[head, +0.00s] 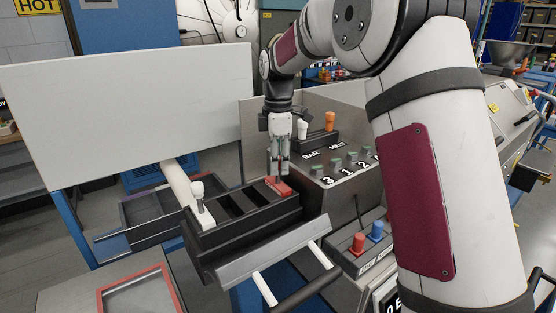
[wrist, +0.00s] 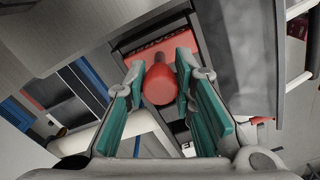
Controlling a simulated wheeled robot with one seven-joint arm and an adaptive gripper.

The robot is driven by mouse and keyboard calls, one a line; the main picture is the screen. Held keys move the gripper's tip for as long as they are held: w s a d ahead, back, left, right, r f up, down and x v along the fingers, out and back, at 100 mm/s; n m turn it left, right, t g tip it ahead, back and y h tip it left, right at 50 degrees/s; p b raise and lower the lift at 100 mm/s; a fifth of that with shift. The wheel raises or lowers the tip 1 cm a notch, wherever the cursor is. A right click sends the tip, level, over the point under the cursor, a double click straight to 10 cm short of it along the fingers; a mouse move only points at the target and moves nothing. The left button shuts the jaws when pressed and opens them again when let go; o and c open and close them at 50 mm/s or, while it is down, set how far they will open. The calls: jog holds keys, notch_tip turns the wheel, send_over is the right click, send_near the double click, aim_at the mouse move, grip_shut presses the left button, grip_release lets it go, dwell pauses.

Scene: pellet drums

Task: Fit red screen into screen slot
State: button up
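The red screen (head: 280,187) sits at the far right end of a black slotted holder (head: 245,240), with only its red top showing in the head view. In the wrist view its red plate (wrist: 165,50) lies behind a rounded red knob (wrist: 160,86). My gripper (head: 279,172) points down over it, its two fingers (wrist: 161,68) on either side of the knob. Whether the pads press on the knob is unclear. I cannot tell for certain which opening is the screen slot; a dark framed opening (head: 122,213) lies left of the holder.
A white-knobbed piece (head: 200,208) stands at the holder's left end, with empty dark slots between. A grey panel (head: 340,186) with knobs and levers stands close on the right. A large white board (head: 130,105) rises behind left. A red-edged frame (head: 172,276) lies at front left.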

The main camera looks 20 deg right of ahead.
jog(key=o, duration=0.3)
jog(key=shift+o, duration=0.2)
jog(key=shift+r, duration=0.1)
notch_tip(320, 180, up, 11)
jog(key=shift+f, duration=0.15)
jog(key=shift+r, duration=0.6)
